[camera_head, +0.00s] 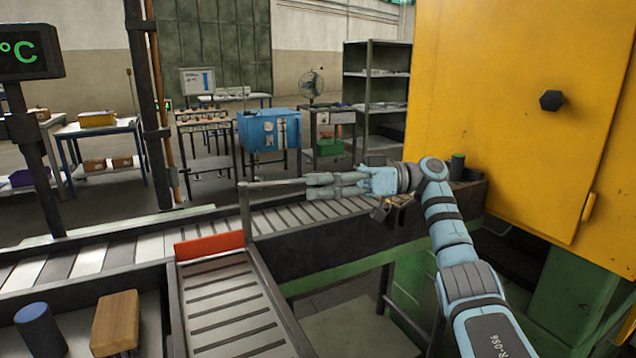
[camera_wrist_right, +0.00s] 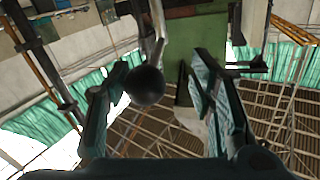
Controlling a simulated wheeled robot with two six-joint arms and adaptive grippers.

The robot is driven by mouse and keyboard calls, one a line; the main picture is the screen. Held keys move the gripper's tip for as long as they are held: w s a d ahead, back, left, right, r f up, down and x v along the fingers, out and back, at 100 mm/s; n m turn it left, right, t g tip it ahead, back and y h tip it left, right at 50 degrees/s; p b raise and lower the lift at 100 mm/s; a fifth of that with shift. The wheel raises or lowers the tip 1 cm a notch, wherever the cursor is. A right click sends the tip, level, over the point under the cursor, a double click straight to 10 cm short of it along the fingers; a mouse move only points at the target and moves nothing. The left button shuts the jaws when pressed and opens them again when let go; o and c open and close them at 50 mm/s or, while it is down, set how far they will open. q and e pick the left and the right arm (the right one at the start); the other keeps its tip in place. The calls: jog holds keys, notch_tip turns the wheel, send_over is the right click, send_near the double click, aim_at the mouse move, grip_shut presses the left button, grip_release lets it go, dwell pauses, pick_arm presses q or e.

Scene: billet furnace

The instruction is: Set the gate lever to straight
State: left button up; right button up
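My right gripper (camera_head: 311,186) reaches left over the roller conveyor (camera_head: 160,243), with its fingers apart. In the right wrist view, a black ball knob (camera_wrist_right: 146,86) shows between the open fingers, closer to the left one; a metal rod (camera_wrist_right: 156,25) runs near it toward the top. It looks like the gate lever's knob; I cannot tell whether a finger touches it. In the head view I cannot make out the knob. An orange-red gate plate (camera_head: 209,245) stands across the upper end of the side chute (camera_head: 231,318). My left gripper is not in view.
A dark post and rail (camera_head: 244,212) stand just left of my right gripper. A yellow cabinet (camera_head: 505,110) is close on the right. A blue cylinder (camera_head: 40,328) and a wooden block (camera_head: 116,322) are at the lower left.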

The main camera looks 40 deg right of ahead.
jog(key=v, duration=0.7)
jog(key=shift+d, duration=0.2)
jog(key=shift+s, duration=0.1)
